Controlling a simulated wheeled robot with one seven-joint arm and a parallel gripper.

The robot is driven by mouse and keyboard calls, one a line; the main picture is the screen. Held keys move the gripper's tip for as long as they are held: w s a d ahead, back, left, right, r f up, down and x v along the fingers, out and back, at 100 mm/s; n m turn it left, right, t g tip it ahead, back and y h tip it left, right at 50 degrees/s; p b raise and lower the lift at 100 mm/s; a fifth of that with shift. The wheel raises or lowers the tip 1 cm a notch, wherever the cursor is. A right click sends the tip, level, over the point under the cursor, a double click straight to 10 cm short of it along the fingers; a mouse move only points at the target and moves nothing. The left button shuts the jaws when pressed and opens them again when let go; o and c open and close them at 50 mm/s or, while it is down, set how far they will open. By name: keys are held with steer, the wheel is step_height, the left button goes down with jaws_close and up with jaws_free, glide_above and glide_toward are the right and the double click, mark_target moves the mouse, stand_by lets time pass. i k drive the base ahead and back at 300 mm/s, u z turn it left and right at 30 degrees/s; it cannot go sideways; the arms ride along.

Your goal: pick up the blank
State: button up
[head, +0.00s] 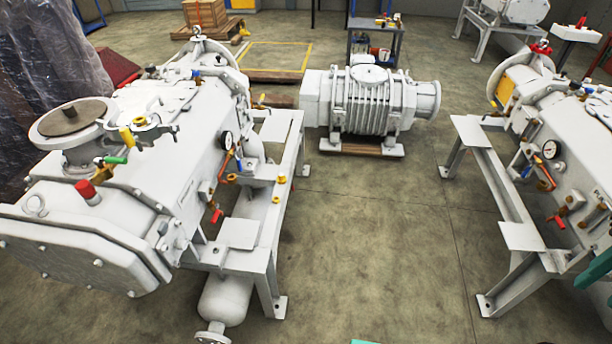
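The left white screw vacuum pump (165,170) stands on a white steel frame. A brown round disc (71,117) sits in the middle of the pale round flange (48,129) on its top, at the left of the head view. This disc may be the blank, but I cannot tell for sure. No other piece clearly shows as a blank.
A second white pump (575,180) on a frame stands at the right. A cart (376,42) and wooden crate (205,13) stand at the back. The floor (390,235) between the two frames is clear.

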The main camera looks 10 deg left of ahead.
mark_target(281, 178)
steer(key=z, duration=0.05)
steer(key=i, duration=2.3)
steer(key=u, duration=1.45)
